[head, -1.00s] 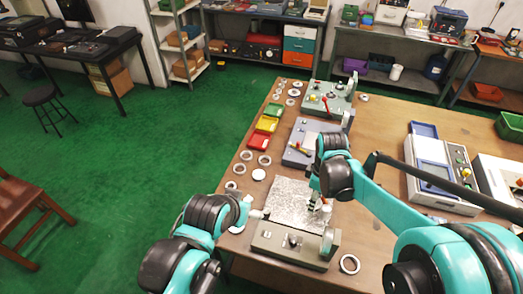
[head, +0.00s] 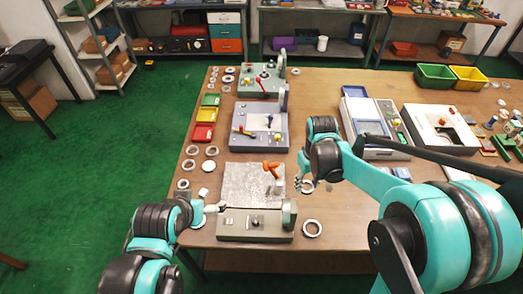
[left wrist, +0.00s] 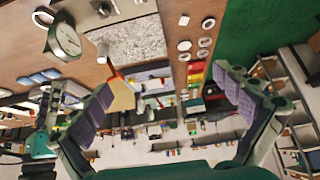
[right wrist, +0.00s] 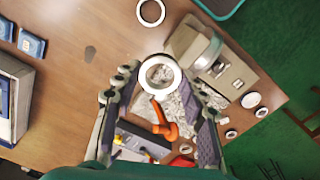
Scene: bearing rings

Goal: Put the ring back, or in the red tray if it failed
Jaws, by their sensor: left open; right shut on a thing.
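My right gripper (head: 304,183) is shut on a metal ring (right wrist: 158,75), held right of the speckled plate (head: 245,182) of the grey gauge stand (head: 255,225). In the right wrist view the ring sits between the fingertips. My left gripper (head: 215,207) is at the stand's left side; its fingers are spread and empty in the left wrist view (left wrist: 163,82). The red tray (head: 202,133) lies at the table's left side, in front of the yellow tray (head: 207,115) and green tray (head: 211,100). Another ring (head: 312,228) lies right of the stand.
Several rings (head: 191,151) and a white disc (head: 204,193) lie along the left edge. An orange lever (head: 272,169) rises over the plate. A grey-blue device (head: 260,130) and a green device (head: 262,83) stand behind. A dial gauge (left wrist: 64,40) shows in the left wrist view.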

